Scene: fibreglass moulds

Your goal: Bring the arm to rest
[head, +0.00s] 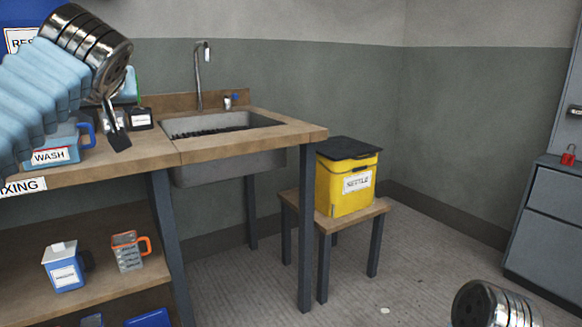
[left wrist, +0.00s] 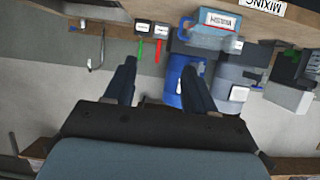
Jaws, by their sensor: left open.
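My left arm comes in from the upper left in the head view, in a pale blue sleeve with a ringed metal wrist. My left gripper (head: 117,132) points down over the workbench (head: 150,156), near small dark labelled containers (head: 140,119). In the left wrist view the left gripper (left wrist: 158,84) shows two dark fingers spread apart with nothing clearly held between them. The blue WASH jug (head: 58,143) stands on the bench, partly hidden by my sleeve. Only a ringed metal part of my right arm (head: 490,304) shows at the lower right; its gripper is out of view.
A sink (head: 225,166) with a tall tap (head: 199,80) is set in the bench. A yellow bin (head: 345,187) with a black lid stands on a stool (head: 375,210). Jugs (head: 64,268) sit on the lower shelf. A grey cabinet (head: 548,215) is at right. The middle floor is clear.

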